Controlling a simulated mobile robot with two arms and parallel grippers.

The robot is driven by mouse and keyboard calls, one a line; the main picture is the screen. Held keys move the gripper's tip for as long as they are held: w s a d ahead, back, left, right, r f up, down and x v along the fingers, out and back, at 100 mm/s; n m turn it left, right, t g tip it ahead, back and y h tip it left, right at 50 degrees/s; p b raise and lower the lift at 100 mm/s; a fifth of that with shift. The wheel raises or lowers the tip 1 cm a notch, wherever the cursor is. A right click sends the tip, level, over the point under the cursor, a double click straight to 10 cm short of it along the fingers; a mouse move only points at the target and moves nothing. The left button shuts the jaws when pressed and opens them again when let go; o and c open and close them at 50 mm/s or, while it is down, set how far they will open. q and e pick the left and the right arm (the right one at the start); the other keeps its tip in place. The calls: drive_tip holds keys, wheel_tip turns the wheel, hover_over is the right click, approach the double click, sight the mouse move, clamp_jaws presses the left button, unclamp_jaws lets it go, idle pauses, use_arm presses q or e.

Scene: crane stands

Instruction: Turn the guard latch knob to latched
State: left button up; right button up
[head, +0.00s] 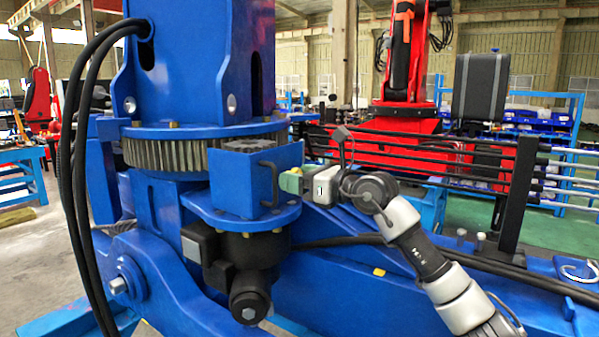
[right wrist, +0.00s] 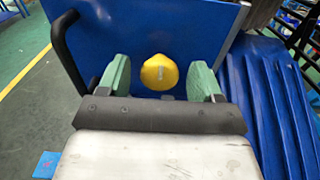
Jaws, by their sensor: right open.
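The guard latch knob (right wrist: 159,72) is a round yellow knob on the blue guard plate in the right wrist view. It sits between the two green fingers of my right gripper (right wrist: 159,80), with a gap on both sides. The blue guard box (head: 243,178) with a black handle (head: 269,184) shows in the head view. My right gripper (head: 291,182) is at the box's right side and open. In the head view the knob is hidden behind the gripper and the box edge. My left gripper is not in view.
The black handle (right wrist: 63,50) stands out from the plate left of the fingers in the right wrist view. A toothed ring (head: 195,152) and black motor (head: 245,262) are near the box. Black cables (head: 75,150) hang at left.

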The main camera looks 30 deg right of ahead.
drive_tip(key=shift+c, duration=0.4)
drive_tip(key=c, duration=0.8)
drive_tip(key=shift+c, duration=0.2)
drive_tip(key=shift+m, duration=0.3)
drive_tip(key=shift+m+p, duration=3.8)
drive_tip(key=shift+m, duration=4.9)
